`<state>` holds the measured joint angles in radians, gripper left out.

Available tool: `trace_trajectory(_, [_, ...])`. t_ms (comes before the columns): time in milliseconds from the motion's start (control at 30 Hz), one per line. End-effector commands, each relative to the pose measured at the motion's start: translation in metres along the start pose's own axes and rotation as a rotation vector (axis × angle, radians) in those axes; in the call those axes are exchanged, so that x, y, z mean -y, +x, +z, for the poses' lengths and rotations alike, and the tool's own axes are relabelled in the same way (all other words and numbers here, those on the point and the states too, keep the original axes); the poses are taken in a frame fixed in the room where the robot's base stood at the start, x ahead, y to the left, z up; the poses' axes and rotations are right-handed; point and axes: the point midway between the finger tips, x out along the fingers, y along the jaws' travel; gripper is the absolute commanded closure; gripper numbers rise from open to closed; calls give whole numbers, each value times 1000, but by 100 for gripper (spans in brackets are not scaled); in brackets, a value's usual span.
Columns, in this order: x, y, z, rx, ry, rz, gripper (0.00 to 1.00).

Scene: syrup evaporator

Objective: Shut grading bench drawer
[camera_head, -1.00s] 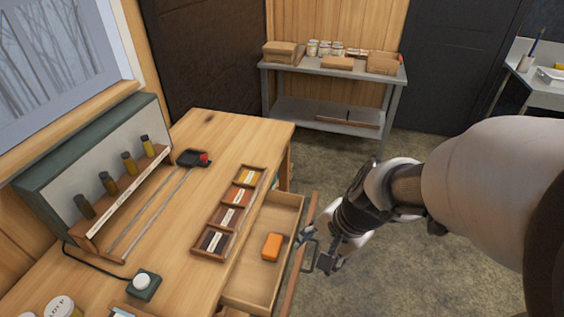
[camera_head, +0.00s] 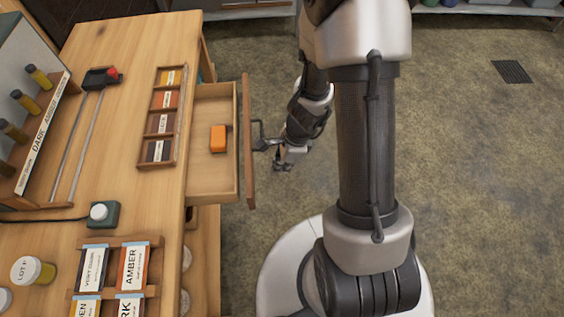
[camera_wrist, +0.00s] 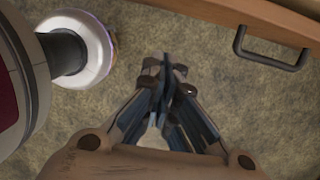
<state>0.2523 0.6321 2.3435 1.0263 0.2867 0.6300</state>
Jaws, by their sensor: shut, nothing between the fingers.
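The grading bench drawer (camera_head: 207,178) stands open, pulled out to the right of the wooden bench (camera_head: 120,50) in the head view. An orange block (camera_head: 218,139) lies inside it. Its wooden front (camera_head: 248,150) carries a dark bar handle (camera_head: 258,135). My gripper (camera_head: 281,162) is just outside the drawer front, close to the handle; the head view does not show clearly whether they touch. In the wrist view, my gripper (camera_wrist: 166,72) is shut and empty. The handle (camera_wrist: 268,58) and drawer front (camera_wrist: 245,14) show at the upper right, apart from the fingertips.
The bench top holds a compartment tray (camera_head: 160,125), sample vials (camera_head: 24,100), a small device with a white knob (camera_head: 103,213) and labelled cards (camera_head: 133,265). The floor (camera_head: 470,170) on the right is clear, with a dark vent (camera_head: 512,71).

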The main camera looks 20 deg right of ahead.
Motion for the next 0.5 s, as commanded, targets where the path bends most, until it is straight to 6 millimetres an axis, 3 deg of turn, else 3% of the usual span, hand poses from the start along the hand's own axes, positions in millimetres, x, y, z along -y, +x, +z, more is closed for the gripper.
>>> trace_trajectory(33, [0, 16, -1, 0, -3, 1, 100])
trace_trajectory(233, [0, 51, -1, 0, -4, 0, 100])
trace_trajectory(333, [0, 49, 18, 0, -9, -1, 100])
trace_trajectory(500, [0, 52, 35, -1, -7, -1, 100])
